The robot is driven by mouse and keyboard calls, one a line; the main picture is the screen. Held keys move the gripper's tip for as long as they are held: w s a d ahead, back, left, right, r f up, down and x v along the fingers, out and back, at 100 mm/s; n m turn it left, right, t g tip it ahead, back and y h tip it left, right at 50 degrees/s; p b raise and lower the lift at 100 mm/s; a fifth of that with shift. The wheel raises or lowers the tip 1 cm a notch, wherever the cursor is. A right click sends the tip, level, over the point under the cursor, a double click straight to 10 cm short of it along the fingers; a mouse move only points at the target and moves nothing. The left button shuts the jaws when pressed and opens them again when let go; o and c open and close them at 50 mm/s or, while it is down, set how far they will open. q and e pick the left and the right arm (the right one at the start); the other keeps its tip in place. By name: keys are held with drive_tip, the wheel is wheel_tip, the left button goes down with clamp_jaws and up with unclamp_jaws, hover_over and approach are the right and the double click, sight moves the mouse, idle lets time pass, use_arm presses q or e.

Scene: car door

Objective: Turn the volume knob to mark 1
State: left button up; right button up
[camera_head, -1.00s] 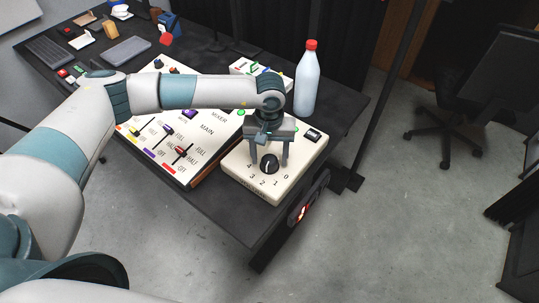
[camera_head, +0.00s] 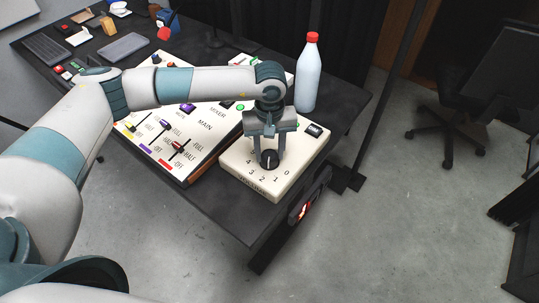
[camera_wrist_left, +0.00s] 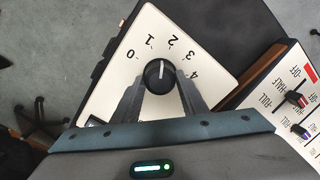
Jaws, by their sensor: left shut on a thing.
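The black volume knob (camera_head: 270,160) sits on a cream box (camera_head: 237,164) with a dial marked 0 to 4 and beyond. In the left wrist view, the knob (camera_wrist_left: 158,80) has a white pointer line aimed at roughly the gap between marks 1 and 2. My left gripper (camera_head: 267,156) comes down from above, shut on the knob with one finger on each side. Its fingers also show around the knob in the left wrist view (camera_wrist_left: 160,88), partly hiding the dial's lower part. My right gripper is not in view.
A mixer panel (camera_head: 203,140) with several sliders lies just left of the box. A bottle with a red cap (camera_head: 308,78) stands behind it. The black table's (camera_head: 225,207) front edge is close to the box.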

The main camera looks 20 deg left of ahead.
use_arm(q)
drive_tip(key=shift+f+n+b, duration=0.15)
drive_tip(key=shift+n+b, duration=0.35)
drive_tip(key=shift+b, duration=0.15)
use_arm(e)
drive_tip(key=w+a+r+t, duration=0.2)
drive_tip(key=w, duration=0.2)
use_arm(q)
drive_tip(key=n+b, duration=0.2)
drive_tip(key=b, duration=0.1)
drive_tip(key=shift+w+n, duration=0.1)
drive_tip(key=shift+n, duration=0.2)
drive_tip(key=shift+r+n+b, duration=0.2)
drive_tip(key=shift+n+b, duration=0.3)
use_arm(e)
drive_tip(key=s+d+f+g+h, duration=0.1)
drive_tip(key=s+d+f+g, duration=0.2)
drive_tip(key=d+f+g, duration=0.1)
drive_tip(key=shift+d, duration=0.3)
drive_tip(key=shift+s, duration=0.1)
use_arm(q)
drive_tip(key=o, duration=1)
drive_tip(key=shift+o, duration=0.2)
drive_tip(key=shift+r, duration=0.1)
